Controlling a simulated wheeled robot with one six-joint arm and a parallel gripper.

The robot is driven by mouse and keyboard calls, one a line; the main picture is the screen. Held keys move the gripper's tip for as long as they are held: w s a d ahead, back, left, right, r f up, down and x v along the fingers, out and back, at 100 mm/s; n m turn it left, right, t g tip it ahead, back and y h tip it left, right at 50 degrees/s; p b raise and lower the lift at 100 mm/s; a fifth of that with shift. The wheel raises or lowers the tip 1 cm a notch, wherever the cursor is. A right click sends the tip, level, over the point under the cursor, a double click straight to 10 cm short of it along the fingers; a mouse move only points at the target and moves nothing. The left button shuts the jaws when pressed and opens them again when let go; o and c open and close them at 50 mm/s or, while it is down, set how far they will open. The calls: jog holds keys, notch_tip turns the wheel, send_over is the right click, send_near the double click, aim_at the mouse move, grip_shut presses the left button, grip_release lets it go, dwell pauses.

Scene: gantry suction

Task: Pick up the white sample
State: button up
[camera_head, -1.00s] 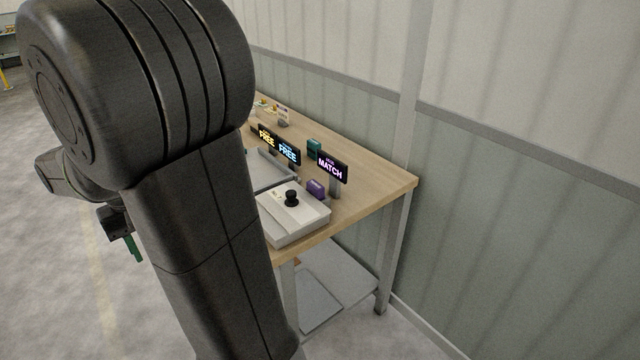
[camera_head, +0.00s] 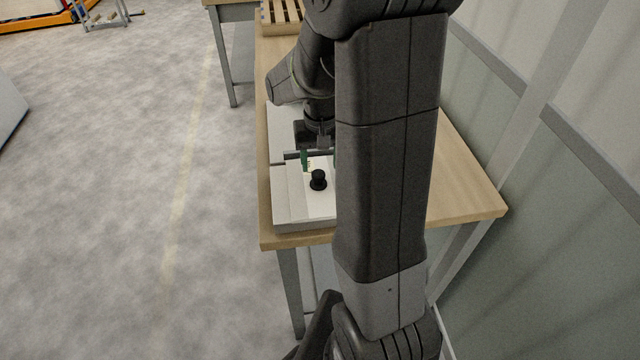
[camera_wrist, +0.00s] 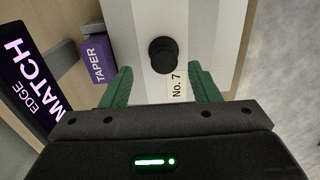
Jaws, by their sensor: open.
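I cannot make out a white sample in either current view. A pale control box (camera_head: 290,200) with a black knob (camera_head: 319,180) stands at the near end of the wooden table. In the wrist view the knob (camera_wrist: 163,55) is seen end-on between the fingertips, beside a "No. 7" label (camera_wrist: 176,86). My gripper (camera_head: 319,161) has green fingers and is open and empty above the box. The wrist view also shows my gripper (camera_wrist: 161,76) with its fingers apart on either side of the knob; contact cannot be told. My arm hides much of the tabletop.
A purple "TAPER" block (camera_wrist: 97,58) and an "EDGE MATCH" sign (camera_wrist: 25,90) stand beside the box. The wooden table (camera_head: 465,190) runs along the wall at right. A slatted wooden crate (camera_head: 283,14) is at its far end.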

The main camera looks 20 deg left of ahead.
aim_at(318, 173)
jog(key=shift+s+a+f+p, duration=0.15)
jog(key=shift+f+p, duration=0.1)
jog(key=shift+f, duration=1.05)
jog(key=shift+w+a+f+p, duration=0.1)
jog(key=shift+f+p, duration=0.1)
jog(key=shift+f, duration=1.05)
grip_shut()
